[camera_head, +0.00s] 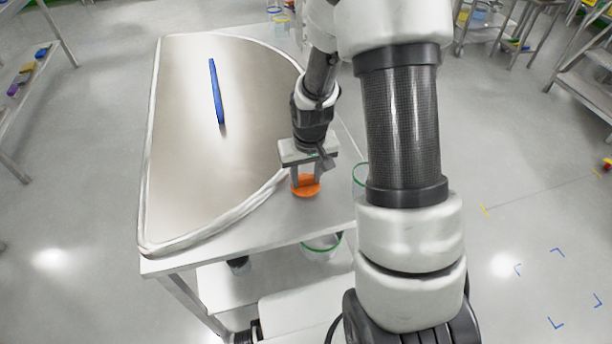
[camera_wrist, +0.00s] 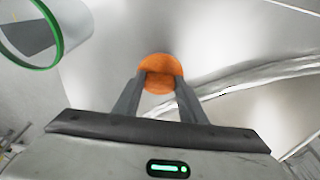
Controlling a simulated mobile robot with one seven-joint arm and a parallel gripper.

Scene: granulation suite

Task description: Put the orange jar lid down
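The orange jar lid (camera_head: 305,190) is at the fingertips of my gripper (camera_head: 306,178), over the bare strip of the table top just right of the rimmed board. In the wrist view the lid (camera_wrist: 160,66) sits between the two fingertips of my gripper (camera_wrist: 160,84), which meet its sides. The gripper looks shut on the lid and points down. The lid is at or very close to the table surface; I cannot tell whether it touches.
A half-round metal board with a raised pale rim (camera_head: 150,170) covers most of the table (camera_head: 250,238). A blue bar (camera_head: 216,90) lies on it. A green-rimmed clear jar (camera_head: 360,178) stands right of the lid, partly behind my arm. Another green-rimmed container (camera_head: 322,246) is lower down.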

